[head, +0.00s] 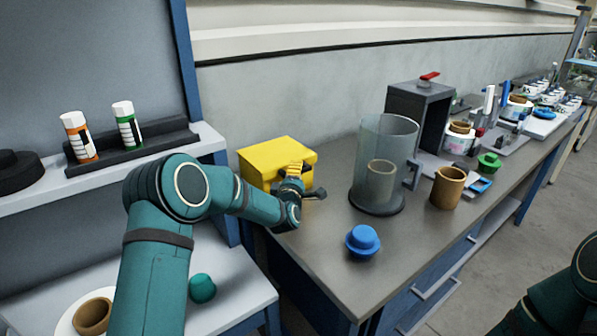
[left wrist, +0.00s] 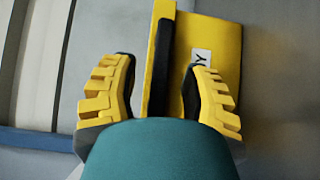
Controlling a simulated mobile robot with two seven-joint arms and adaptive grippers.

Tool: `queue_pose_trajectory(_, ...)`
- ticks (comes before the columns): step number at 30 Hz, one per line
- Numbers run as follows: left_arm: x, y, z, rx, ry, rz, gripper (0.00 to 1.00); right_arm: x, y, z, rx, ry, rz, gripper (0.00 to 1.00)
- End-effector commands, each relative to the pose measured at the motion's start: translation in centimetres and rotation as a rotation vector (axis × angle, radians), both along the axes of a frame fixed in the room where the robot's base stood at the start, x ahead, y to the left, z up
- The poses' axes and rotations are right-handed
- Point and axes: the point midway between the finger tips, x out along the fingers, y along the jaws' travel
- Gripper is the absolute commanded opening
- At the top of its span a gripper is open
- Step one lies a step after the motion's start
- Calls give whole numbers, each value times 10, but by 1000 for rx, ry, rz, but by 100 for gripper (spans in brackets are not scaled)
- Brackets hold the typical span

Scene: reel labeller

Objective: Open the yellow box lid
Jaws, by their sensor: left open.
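The yellow box (head: 272,154) stands at the left end of the grey workbench, and its lid looks closed. My left gripper (head: 301,183) is at its front right side, partly hiding that face. In the left wrist view the yellow box (left wrist: 222,45) shows a white label with a dark letter. A black strip on the box runs between the open yellow-padded fingers of the left gripper (left wrist: 160,70), with gaps visible on both sides. Whether a finger touches the box I cannot tell. My right gripper is out of view; part of my right arm shows at bottom right.
A clear cylinder (head: 369,148) with a brown cup inside stands right of the box. A blue knobbed piece (head: 363,240) lies near the bench's front edge. Orange (head: 76,135) and green-labelled (head: 126,126) bottles stand on the left shelf.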

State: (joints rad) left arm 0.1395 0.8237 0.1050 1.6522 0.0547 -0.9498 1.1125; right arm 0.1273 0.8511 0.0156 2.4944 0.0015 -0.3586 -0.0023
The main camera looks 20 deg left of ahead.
Motion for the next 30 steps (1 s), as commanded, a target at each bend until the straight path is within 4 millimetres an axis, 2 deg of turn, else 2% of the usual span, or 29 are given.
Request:
queue_pose_trajectory(3, 15, 2, -1, 0, -1, 0, 46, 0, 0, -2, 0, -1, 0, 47)
queue_pose_trajectory(9, 30, 3, 0, 0, 0, -1, 46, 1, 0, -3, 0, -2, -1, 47)
queue_pose_trajectory(20, 32, 4, 0, 0, 1, -1, 46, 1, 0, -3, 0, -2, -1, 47)
queue_pose_trajectory(23, 32, 4, 0, 0, 0, -1, 17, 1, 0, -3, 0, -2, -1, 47)
queue_pose_trajectory(24, 32, 4, 0, 0, 0, -1, 3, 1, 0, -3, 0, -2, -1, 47)
queue_pose_trajectory(25, 32, 4, 0, 0, 0, -1, 0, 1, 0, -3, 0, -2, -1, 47)
queue_pose_trajectory(30, 32, 4, 0, 0, 0, -1, 0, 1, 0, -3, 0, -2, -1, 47)
